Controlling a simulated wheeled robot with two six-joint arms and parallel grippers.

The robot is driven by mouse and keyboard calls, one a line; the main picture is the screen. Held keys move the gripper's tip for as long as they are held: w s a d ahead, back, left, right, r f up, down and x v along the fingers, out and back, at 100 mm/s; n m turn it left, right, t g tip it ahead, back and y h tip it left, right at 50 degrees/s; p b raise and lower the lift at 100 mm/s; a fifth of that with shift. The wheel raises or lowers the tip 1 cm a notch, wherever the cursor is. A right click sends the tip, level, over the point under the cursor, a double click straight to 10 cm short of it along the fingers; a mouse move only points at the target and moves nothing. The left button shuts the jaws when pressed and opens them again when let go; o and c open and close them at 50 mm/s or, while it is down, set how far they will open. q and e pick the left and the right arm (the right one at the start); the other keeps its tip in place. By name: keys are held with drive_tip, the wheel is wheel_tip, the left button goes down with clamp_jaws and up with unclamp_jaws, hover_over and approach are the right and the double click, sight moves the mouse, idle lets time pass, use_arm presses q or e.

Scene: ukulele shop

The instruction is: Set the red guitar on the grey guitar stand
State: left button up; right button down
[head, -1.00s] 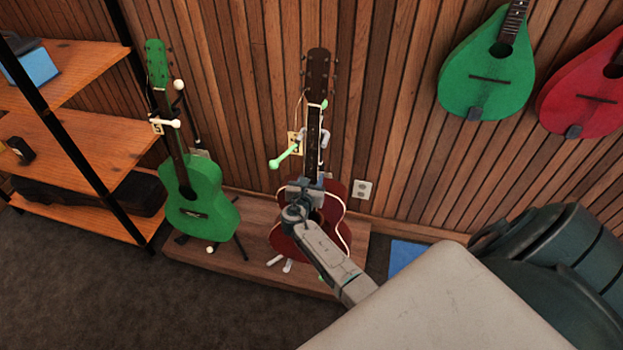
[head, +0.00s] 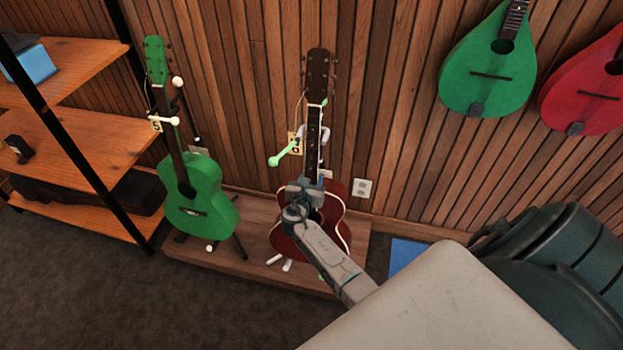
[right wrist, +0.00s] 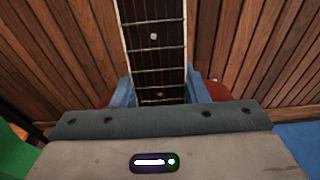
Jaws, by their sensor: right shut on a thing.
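The red guitar (head: 335,208) stands nearly upright on a low wooden platform, its dark headstock (head: 320,70) towards the wall. My right gripper (head: 305,184) is shut on its neck, just above the body. In the right wrist view the blue fingers sit on either side of the fretted neck (right wrist: 157,45). The guitar stand is mostly hidden behind the guitar. A pale arm with a green tip (head: 284,154) shows left of the neck, a pale piece (head: 323,129) shows at its right, and pale feet show below the body. I cannot tell whether the guitar rests on the stand. My left gripper is not in view.
A green guitar (head: 203,205) stands on another stand at the left of the platform (head: 255,255). Wooden shelves (head: 75,130) are further left. Green (head: 488,80) and red (head: 590,100) instruments hang on the slatted wall. An outlet (head: 362,188) is right of the guitar.

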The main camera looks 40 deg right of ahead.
drive_tip(key=shift+w+r, duration=0.1)
drive_tip(key=shift+r, duration=0.1)
